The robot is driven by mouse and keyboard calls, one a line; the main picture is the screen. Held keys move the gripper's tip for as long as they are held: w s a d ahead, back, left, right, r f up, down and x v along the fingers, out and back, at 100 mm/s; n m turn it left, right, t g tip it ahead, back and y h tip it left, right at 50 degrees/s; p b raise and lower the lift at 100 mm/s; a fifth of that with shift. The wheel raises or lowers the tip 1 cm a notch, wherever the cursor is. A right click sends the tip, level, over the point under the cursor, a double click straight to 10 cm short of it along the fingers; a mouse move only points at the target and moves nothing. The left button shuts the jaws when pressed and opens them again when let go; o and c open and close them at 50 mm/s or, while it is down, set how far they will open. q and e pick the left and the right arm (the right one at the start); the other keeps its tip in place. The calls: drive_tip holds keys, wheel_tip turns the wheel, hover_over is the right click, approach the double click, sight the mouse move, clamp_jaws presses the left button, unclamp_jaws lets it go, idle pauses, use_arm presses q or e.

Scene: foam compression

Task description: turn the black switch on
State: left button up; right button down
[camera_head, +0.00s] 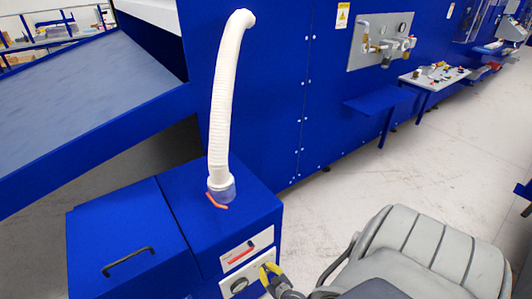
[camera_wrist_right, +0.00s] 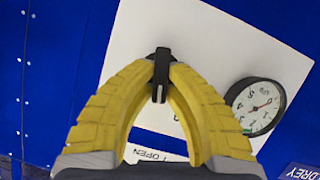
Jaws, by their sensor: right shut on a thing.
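The black switch (camera_wrist_right: 161,68) stands on a white panel (camera_wrist_right: 215,50) on the front of a blue machine. My right gripper (camera_wrist_right: 160,85) has its yellow fingers closed around the switch, one on each side. In the head view my right gripper (camera_head: 268,272) shows small at the white panel (camera_head: 248,272), and its fingers hide the switch there. A round dial gauge (camera_wrist_right: 255,106) sits on the same panel beside the switch. My left gripper is in neither view.
A white ribbed hose (camera_head: 228,90) rises from the machine box (camera_head: 220,195). A lid with a black handle (camera_head: 128,262) is at the left.

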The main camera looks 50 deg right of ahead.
drive_tip(key=m+y, duration=0.2)
drive_tip(key=m, duration=0.1)
drive_tip(key=shift+d+m+t+y, duration=0.3)
drive_tip(key=m+y, duration=0.1)
drive_tip(key=m, duration=0.1)
drive_tip(key=shift+m+t+y, duration=0.3)
drive_tip(key=shift+d+f+m+y, duration=0.1)
drive_tip(key=shift+m+y, duration=0.2)
drive_tip(key=shift+m, duration=0.2)
idle(0.3)
drive_tip(key=c, duration=1.4)
unclamp_jaws()
drive_tip(key=v, duration=1.2)
drive_tip(key=shift+s+f, duration=0.1)
drive_tip(key=shift+f, duration=0.05)
